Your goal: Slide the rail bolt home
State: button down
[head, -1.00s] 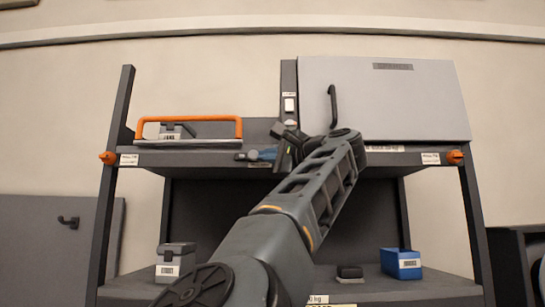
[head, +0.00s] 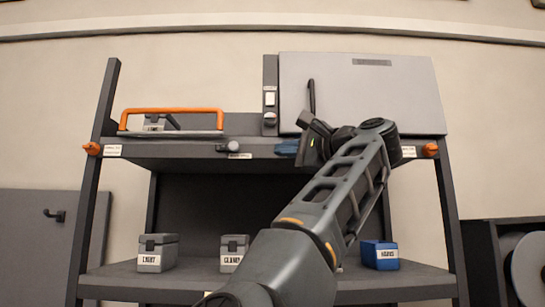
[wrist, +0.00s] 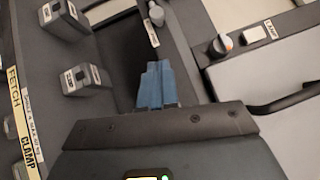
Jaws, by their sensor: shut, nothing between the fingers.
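The rail bolt (head: 233,147) looks like a short grey rod with a pale rounded knob, on the front edge of the upper shelf, left of centre. In the wrist view the same knobbed piece (wrist: 155,14) appears at the top, beyond my fingertips. My gripper (head: 286,147) has blue fingers and is at the same shelf edge, to the right of the bolt and apart from it. In the wrist view my gripper (wrist: 163,84) has its blue fingers together with nothing between them. I cannot tell how far the bolt sits in its rail.
An orange-handled tray (head: 172,110) stands on the upper shelf at left. A grey cabinet (head: 360,95) with a dark handle stands at right. Orange clamp knobs (head: 92,149) are at both shelf ends. Grey boxes (head: 157,254) and a blue box (head: 380,255) sit on the lower shelf.

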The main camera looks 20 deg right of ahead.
jog(key=shift+v, duration=1.25)
